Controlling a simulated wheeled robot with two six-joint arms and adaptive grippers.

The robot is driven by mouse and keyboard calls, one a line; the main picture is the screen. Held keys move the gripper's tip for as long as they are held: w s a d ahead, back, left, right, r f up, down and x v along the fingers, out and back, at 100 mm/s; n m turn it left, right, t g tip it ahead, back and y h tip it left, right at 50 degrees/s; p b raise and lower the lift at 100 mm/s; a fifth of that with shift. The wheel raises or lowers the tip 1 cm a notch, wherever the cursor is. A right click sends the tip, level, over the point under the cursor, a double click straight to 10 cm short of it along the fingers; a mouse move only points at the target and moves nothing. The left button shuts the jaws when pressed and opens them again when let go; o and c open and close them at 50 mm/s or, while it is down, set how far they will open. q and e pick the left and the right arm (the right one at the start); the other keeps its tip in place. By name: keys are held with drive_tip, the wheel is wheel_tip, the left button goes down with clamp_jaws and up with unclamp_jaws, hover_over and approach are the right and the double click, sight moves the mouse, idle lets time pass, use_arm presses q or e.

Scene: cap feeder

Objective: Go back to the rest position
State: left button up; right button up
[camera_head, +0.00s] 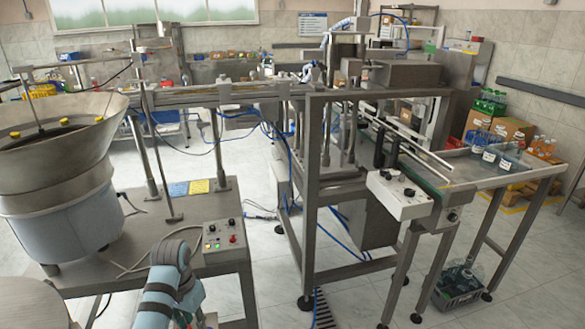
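An arm link of mine, light blue and dark grey, shows at the bottom left in the head view, in front of the steel table. Neither of my grippers can be made out. The cap feeder is a large steel bowl (55,185) at the left, standing on the steel table (150,232).
A control box (222,236) with buttons sits at the table's right corner. A steel frame (306,200) and a conveyor with a white control panel (399,194) stand to the right. A crate of bottles (460,283) is on the floor under the conveyor. Open floor lies between the machines.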

use_arm(q)
drive_tip(key=w+a+f+n+t, duration=0.1)
drive_tip(key=w+f+n+t, duration=0.1)
drive_tip(key=w+f+t, duration=0.55)
drive_tip(key=shift+n+g+y, duration=0.3)
drive_tip(key=shift+n+g, duration=0.1)
drive_tip(key=shift+g, duration=0.05)
drive_tip(key=s+f, duration=0.3)
drive_tip(key=f, duration=0.1)
drive_tip(key=s+a+f, duration=0.1)
drive_tip(key=s+f, duration=0.2)
drive_tip(key=f, duration=0.2)
drive_tip(key=s+f, duration=0.4)
drive_tip(key=f, duration=0.1)
drive_tip(key=shift+a+f+b, duration=0.15)
drive_tip(key=shift+f+b, duration=0.05)
drive_tip(key=shift+b, duration=0.1)
drive_tip(key=s+f+g, duration=0.1)
drive_tip(key=s+f, duration=0.4)
drive_tip(key=s, duration=0.9)
drive_tip(key=s+f+g, duration=0.2)
drive_tip(key=s+f, duration=0.3)
drive_tip(key=s, duration=0.9)
drive_tip(key=s+a+f+g, duration=0.1)
drive_tip(key=s+f, duration=0.4)
drive_tip(key=s, duration=0.9)
drive_tip(key=shift+f+g+b, duration=0.25)
drive_tip(key=shift+g+b, duration=0.1)
drive_tip(key=shift+g, duration=0.35)
